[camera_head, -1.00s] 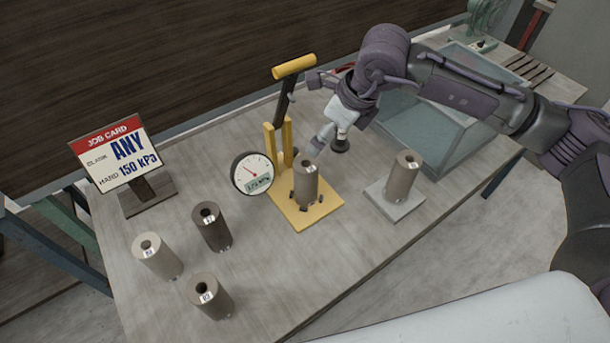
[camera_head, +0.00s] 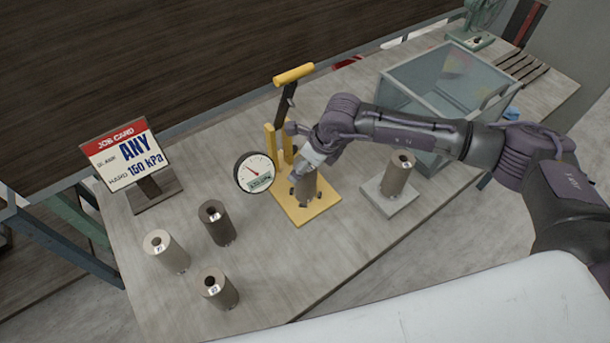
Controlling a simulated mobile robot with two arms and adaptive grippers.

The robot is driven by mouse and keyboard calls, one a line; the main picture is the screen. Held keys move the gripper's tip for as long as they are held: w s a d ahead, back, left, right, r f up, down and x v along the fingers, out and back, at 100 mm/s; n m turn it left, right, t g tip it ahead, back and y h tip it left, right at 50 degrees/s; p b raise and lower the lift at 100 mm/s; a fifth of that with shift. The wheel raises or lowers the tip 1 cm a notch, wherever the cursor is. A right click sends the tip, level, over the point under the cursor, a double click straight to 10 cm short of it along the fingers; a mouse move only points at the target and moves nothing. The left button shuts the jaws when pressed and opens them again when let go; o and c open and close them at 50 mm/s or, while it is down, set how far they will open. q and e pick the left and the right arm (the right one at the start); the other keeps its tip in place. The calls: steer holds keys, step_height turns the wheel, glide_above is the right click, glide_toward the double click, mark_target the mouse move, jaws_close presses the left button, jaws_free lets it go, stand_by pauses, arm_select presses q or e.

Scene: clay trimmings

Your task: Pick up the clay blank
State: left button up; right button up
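Other upright hollow cylinders are a dark one (camera_head: 217,226), a pale one (camera_head: 168,254) and a grey-brown one (camera_head: 220,291) at the left front, and a brown one (camera_head: 397,176) on a grey plate (camera_head: 390,202). My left gripper is not in view.
A round gauge (camera_head: 254,172) stands left of the press. A job card (camera_head: 126,160) reads "ANY" and "150 kPa". A glass-walled bin (camera_head: 430,88) stands at the back right, partly behind my arm. The table (camera_head: 290,272) is clear at the front middle.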

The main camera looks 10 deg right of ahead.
steer(key=c, duration=1.7)
steer(key=shift+r, duration=0.1)
jaws_close()
steer(key=shift+w, duration=0.1)
